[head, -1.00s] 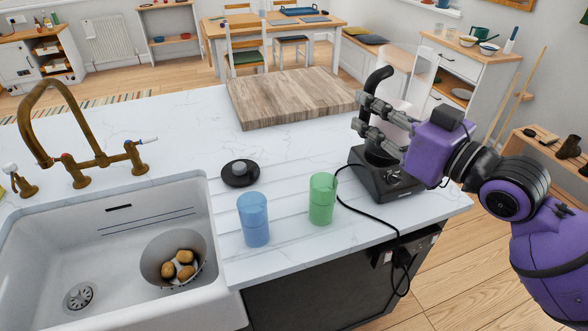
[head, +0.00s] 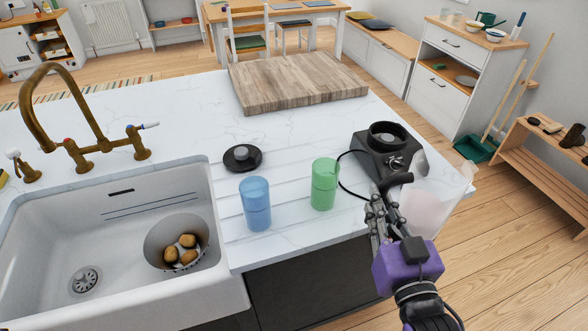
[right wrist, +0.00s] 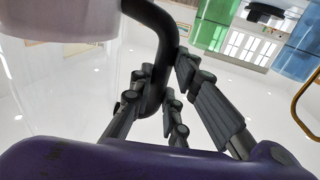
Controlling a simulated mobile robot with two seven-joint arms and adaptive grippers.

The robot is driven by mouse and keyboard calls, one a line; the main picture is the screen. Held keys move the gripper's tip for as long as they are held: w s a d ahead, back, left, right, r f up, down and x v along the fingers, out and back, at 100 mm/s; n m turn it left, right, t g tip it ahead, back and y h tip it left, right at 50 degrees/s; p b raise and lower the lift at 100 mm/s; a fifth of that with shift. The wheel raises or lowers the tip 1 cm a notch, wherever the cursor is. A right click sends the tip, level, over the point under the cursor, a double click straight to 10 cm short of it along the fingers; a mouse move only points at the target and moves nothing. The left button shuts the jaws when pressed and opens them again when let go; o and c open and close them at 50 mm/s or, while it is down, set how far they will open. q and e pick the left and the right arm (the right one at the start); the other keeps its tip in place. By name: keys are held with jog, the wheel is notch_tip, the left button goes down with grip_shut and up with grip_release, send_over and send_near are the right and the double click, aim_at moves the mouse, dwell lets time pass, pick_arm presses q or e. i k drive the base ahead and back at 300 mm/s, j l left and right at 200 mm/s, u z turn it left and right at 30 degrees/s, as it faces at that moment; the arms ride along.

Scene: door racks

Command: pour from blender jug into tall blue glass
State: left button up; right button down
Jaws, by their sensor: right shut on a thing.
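The tall blue glass (head: 256,204) stands upright on the worktop beside the sink. The blender jug (head: 425,205) is see-through and pinkish with a black handle, and is off its base, in front of it to the right. My right gripper (head: 385,205) is shut on the jug's black handle. In the right wrist view the curved handle (right wrist: 162,50) runs between the fingers (right wrist: 172,95), and part of the jug (right wrist: 60,25) shows at top left. The blue glass also shows there (right wrist: 302,50). My left gripper is not in view.
A green glass (head: 324,185) stands between the blue glass and the jug. The black blender base (head: 375,160) with its cord is behind the jug. A black lid (head: 242,157) lies behind the blue glass. The sink (head: 60,235) with a colander of potatoes is left; a wooden board (head: 290,85) is behind.

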aim_at(255, 191)
jog(key=k+u, duration=0.1)
jog(key=k, duration=0.55)
jog(key=u, duration=0.8)
jog(key=l+u, duration=0.3)
jog(key=k+l, duration=0.2)
jog(key=l, duration=0.15)
